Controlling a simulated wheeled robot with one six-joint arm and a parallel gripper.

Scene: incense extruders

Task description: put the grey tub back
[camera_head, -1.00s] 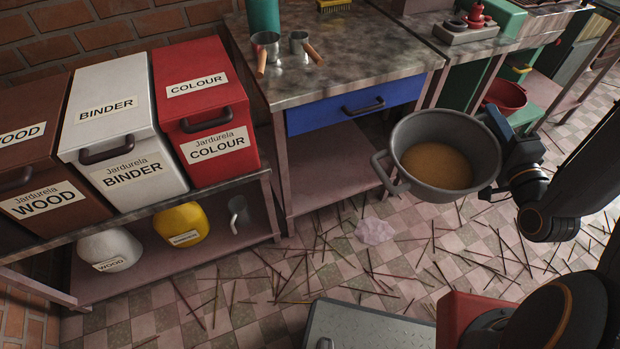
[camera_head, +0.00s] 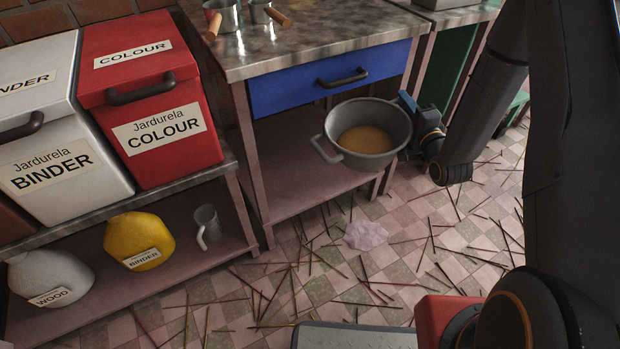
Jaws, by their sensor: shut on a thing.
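The grey tub (camera_head: 370,155) is a round pot with side handles and brown powder (camera_head: 366,140) inside. It is upright, in front of the bench's right side below the blue drawer. My gripper (camera_head: 409,112) is at its right rim, shut on the tub's right side; the fingertips are mostly hidden. The bench's lower shelf (camera_head: 290,185) is bare on its visible left part. I cannot tell whether the tub is over the shelf's edge or touching anything.
The blue drawer (camera_head: 300,88) has a protruding handle. Red (camera_head: 150,110) and white (camera_head: 60,150) bins stand left, above yellow (camera_head: 138,240) and white (camera_head: 48,278) jugs and a grey mug (camera_head: 208,228). Sticks and a crumpled pale lump (camera_head: 366,235) litter the tiled floor.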

